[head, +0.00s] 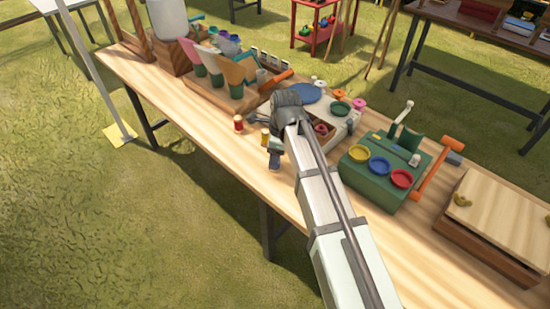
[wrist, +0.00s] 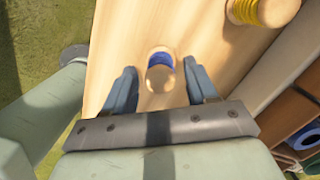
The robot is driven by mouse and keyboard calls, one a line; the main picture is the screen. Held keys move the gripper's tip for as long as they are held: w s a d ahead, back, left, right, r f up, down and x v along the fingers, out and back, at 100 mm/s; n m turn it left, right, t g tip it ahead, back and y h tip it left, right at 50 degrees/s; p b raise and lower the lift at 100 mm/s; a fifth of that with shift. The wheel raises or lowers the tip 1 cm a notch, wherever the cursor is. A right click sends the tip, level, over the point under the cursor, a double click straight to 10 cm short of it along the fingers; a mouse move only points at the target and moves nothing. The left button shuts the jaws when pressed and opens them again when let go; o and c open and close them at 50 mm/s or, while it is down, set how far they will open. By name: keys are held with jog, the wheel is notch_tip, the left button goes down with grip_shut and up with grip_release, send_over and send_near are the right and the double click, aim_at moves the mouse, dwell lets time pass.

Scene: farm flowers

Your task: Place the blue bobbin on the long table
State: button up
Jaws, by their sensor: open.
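The blue bobbin (wrist: 160,70), a wooden spool with blue thread, is on the bare wood of the long table (wrist: 130,35) in the wrist view, close to the table edge. My gripper (wrist: 160,73) is open, with one finger on each side of the bobbin and visible gaps between. In the head view my gripper (head: 273,158) is low over the near edge of the long table (head: 205,130). I cannot make out the blue bobbin in the head view, where my gripper and arm hide that spot.
A yellow bobbin (wrist: 262,11) stands close by, and a red bobbin (head: 238,123) stands further left. A divided wooden box (wrist: 283,118) lies right. A green case (head: 370,185) with coloured dishes is right of my arm. Bare tabletop lies left of the red bobbin.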

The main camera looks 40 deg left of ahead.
notch_tip(320, 180, up, 11)
jog(key=d, duration=0.1)
jog(key=shift+w+f, duration=0.2)
jog(key=shift+w, duration=0.2)
dwell(0.4)
